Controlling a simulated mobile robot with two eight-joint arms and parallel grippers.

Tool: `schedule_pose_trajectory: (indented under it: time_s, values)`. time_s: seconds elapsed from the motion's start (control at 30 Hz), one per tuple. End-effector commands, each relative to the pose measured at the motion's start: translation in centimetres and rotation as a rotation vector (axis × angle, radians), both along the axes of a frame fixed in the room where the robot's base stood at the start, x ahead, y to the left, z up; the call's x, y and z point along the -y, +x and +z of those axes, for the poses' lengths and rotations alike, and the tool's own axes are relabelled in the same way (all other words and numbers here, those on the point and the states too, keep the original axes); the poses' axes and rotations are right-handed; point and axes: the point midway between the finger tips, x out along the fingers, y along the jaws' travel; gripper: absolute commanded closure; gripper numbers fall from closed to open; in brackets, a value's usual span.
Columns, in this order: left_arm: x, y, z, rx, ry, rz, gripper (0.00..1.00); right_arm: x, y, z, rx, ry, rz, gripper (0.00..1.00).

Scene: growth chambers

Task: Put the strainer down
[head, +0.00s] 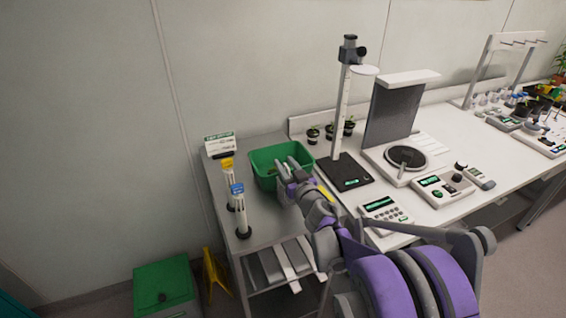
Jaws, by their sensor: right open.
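My right gripper (288,167) is at the green tub (262,158), with its fingers over or inside the tub's right part. It is open, and my arm and hand hide part of the tub's front and inside. I cannot make out a strainer; anything inside the tub is too small or covered to tell. The tub stands on the grey metal cart (262,221) at the left end of the white bench. My left gripper is not in view.
Two tube holders, one yellow-topped (228,180) and one blue-topped (239,205), stand left of the tub. A stand with a black base (345,172) is right of it. A green-lidded bin (163,283) and yellow floor sign (214,270) are below.

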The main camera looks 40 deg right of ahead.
Motion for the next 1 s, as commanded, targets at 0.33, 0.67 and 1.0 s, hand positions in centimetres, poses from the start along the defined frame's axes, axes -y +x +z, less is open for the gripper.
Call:
schedule_pose_trajectory:
  time_s: [0.33, 0.67, 1.0]
  values:
    - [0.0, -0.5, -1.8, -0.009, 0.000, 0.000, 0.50, -1.7, -7.0, -0.2, -0.001, 0.000, -0.001, 0.60]
    - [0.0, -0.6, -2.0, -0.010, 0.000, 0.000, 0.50, -2.3, -9.5, 0.0, 0.000, 0.000, 0.001, 0.60]
    - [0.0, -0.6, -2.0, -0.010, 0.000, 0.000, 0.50, -5.1, -11.5, -0.8, -0.121, 0.028, -0.165, 0.60]
